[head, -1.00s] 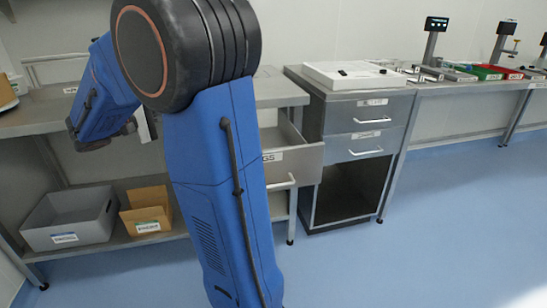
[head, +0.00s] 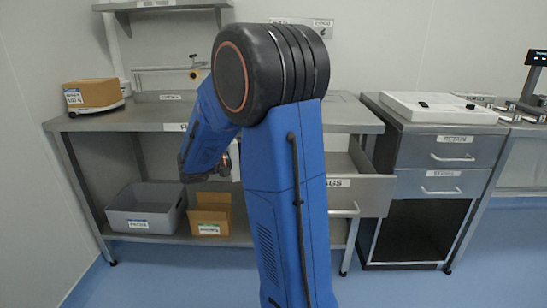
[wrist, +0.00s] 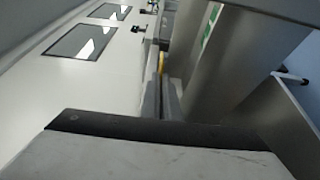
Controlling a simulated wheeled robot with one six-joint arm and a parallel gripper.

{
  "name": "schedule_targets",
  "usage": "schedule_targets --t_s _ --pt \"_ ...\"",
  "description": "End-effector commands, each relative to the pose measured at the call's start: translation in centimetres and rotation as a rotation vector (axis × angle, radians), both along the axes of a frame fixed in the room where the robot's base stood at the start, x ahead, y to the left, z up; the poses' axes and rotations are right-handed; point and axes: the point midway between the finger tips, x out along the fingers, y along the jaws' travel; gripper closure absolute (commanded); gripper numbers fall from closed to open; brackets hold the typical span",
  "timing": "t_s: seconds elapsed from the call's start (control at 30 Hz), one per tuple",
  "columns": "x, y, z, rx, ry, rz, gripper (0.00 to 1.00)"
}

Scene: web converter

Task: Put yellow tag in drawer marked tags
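The open drawer (head: 365,195) under the bench has a label ending in "AGS", its first letter hidden behind my arm. It is pulled out, and its inside is only partly visible. In the wrist view my gripper (wrist: 162,88) has its narrow grey fingers close together. A small yellow piece (wrist: 162,63), which looks like the yellow tag, shows at their tips; most of it is hidden. In the head view the gripper is mostly hidden behind my blue arm, left of the drawer and below the bench top.
A steel bench (head: 110,118) carries a cardboard box (head: 92,93) at left. A grey bin (head: 145,208) and a cardboard bin (head: 210,213) sit on its lower shelf. A cabinet (head: 440,150) with two shut drawers stands right of the open drawer. Floor in front is clear.

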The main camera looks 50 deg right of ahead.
Motion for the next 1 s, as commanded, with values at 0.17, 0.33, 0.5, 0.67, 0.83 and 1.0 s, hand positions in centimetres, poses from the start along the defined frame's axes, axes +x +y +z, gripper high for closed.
schedule_targets --t_s 0.17,0.33,0.5,0.67,0.83,1.0 --pt "0.0 0.0 -1.0 0.000 0.000 0.000 1.00" --pt "0.0 0.0 -0.9 0.000 0.000 0.000 1.00" --pt "0.0 0.0 -1.3 0.000 0.000 0.000 1.00" --pt "0.0 0.0 -1.7 0.000 0.000 0.001 1.00" --pt "0.0 0.0 -2.1 0.000 0.000 0.001 1.00" --pt "0.0 0.0 -2.1 0.000 0.000 0.000 0.81"
